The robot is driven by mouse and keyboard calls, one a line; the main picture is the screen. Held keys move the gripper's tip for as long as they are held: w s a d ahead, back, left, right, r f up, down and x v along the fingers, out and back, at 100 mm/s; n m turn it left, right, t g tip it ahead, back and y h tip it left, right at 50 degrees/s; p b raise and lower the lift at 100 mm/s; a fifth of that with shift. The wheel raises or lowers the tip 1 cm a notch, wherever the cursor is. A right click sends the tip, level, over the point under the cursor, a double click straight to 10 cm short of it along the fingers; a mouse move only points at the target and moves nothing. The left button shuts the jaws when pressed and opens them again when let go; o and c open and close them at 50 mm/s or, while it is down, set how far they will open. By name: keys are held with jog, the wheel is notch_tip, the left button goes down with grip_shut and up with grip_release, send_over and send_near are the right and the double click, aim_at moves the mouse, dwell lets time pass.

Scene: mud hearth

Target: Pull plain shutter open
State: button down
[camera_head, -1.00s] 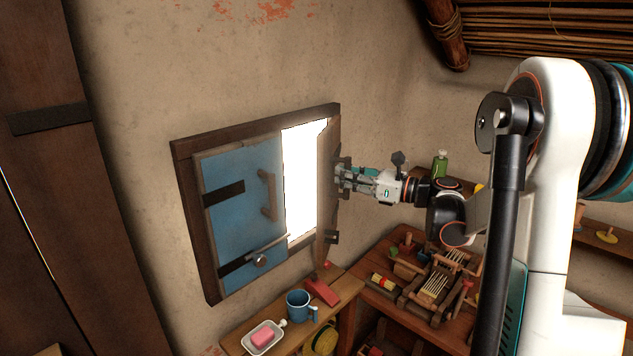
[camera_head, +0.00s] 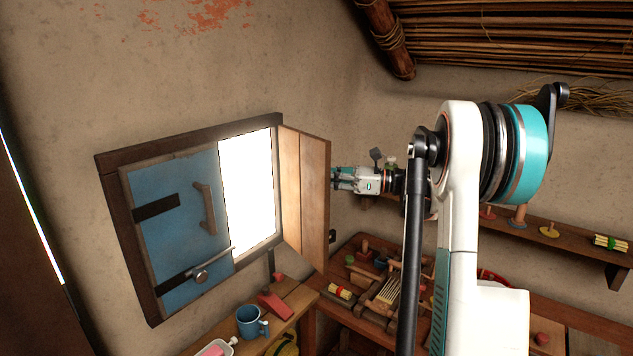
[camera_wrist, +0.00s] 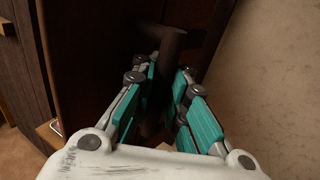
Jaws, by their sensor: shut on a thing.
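The plain wooden shutter (camera_head: 305,195) stands swung out from the right side of the window frame, its bare inner boards facing the head camera. My gripper (camera_head: 338,179) is at the shutter's right side in the picture, its fingertips partly hidden behind the shutter. In the wrist view my gripper (camera_wrist: 170,88) is shut around a dark upright handle (camera_wrist: 170,48) on the shutter's shadowed face (camera_wrist: 95,55). The handle is hidden in the head view.
The blue shutter (camera_head: 180,220) covers the left half of the window, with a handle and a bolt. Below are a shelf with a blue mug (camera_head: 251,322) and a red block (camera_head: 275,305), and a cluttered workbench (camera_head: 345,320). A wall shelf (camera_head: 570,245) is at right.

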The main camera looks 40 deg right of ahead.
jog(key=shift+d, duration=0.65)
jog(key=c, duration=1.8)
grip_release()
jog(key=shift+s, duration=0.1)
jog(key=shift+o, duration=1.1)
jog(key=shift+s+d+r, duration=0.1)
jog(key=shift+s+d, duration=0.15)
jog(key=shift+w+a, duration=0.25)
jog(key=v, duration=1.2)
